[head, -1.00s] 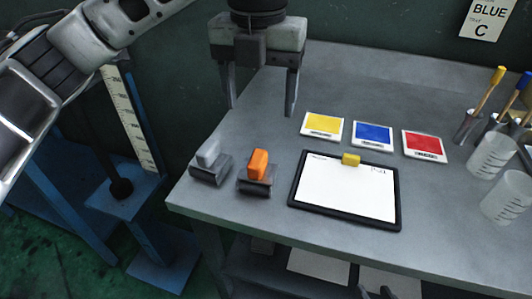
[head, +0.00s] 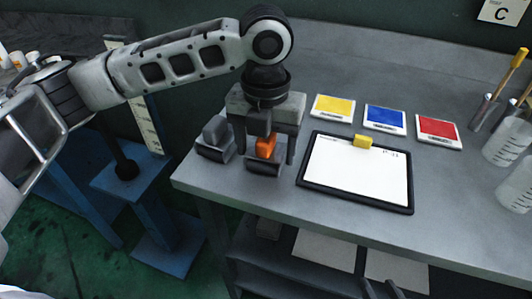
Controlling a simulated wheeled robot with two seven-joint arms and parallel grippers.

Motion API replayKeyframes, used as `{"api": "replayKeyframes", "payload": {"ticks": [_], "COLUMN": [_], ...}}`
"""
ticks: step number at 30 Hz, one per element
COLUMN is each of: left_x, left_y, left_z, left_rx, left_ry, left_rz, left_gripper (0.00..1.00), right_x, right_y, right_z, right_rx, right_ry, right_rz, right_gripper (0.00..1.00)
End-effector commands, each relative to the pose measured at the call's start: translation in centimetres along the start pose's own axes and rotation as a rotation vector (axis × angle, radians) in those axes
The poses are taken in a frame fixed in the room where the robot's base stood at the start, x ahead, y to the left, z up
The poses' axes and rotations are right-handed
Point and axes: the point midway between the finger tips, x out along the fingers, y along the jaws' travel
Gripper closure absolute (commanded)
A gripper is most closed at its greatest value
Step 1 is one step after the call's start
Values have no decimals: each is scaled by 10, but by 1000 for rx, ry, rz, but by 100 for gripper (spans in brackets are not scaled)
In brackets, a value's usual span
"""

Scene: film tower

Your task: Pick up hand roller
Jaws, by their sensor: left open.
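My left gripper (head: 266,158) points down over the orange-handled roller. Its jaws are open, with one finger on each side of the orange handle. I cannot tell whether the fingers touch it. The gripper hides part of the roller. My right gripper is not in view.
A black-framed clipboard (head: 356,190) with a yellow clip lies just right of the roller. Yellow (head: 333,107), blue (head: 385,118) and red (head: 438,130) cards lie behind it. Clear beakers (head: 507,140) and brushes stand at the right. The table's front edge is close to the rollers.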

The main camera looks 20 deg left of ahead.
Motion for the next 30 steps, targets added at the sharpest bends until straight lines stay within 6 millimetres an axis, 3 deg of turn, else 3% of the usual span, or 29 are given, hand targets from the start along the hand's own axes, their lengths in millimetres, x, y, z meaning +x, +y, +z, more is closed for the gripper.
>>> {"api": "replayKeyframes", "payload": {"ticks": [3, 10, 14, 25, 30], "left_x": [10, 10, 10, 6, -10], "left_y": [0, 0, 0, 0, 0], "left_z": [0, 0, 0, 0, 1], "left_rx": [1, 1, 1, 1, 0], "left_ry": [1, 0, 0, -2, -4], "left_rz": [0, 0, 0, -2, -2], "left_gripper": [31, 31, 67, 68, 68], "right_x": [1, 0, 0, 0, -1], "right_y": [0, 0, 0, -1, -1], "right_z": [0, 0, 0, -1, -3], "right_rx": [-2, -3, -3, -3, -2], "right_ry": [2, 3, 3, 3, 2], "right_rz": [-1, -1, -2, -2, -2], "right_gripper": [64, 64, 64, 64, 64]}}
